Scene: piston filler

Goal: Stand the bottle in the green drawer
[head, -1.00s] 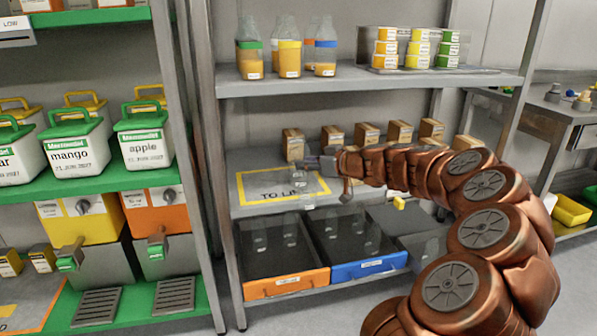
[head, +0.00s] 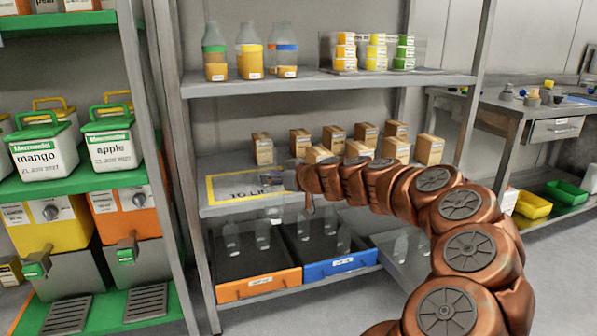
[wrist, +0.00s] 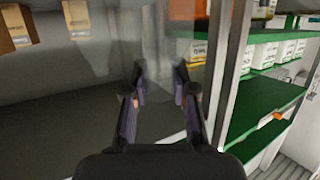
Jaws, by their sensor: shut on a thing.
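My gripper (wrist: 163,92) is shut on a clear, empty-looking bottle (wrist: 162,60), which is faint between the two fingers in the wrist view. In the head view my gripper (head: 279,181) is at the yellow-framed mat (head: 219,190) on the middle shelf; the held bottle is hard to make out there, and I cannot tell its tilt. Below are an open orange drawer (head: 260,286) and an open blue drawer (head: 342,265), both with clear bottles standing inside. More clear bottles stand right of the blue one, but my arm hides that front. No green drawer front shows.
Small cardboard boxes (head: 300,141) stand behind my arm on the middle shelf. Filled bottles (head: 250,52) stand on the top shelf. A rack with green shelves (head: 92,182) is close on the left. A green bin (head: 566,194) sits under the bench at right.

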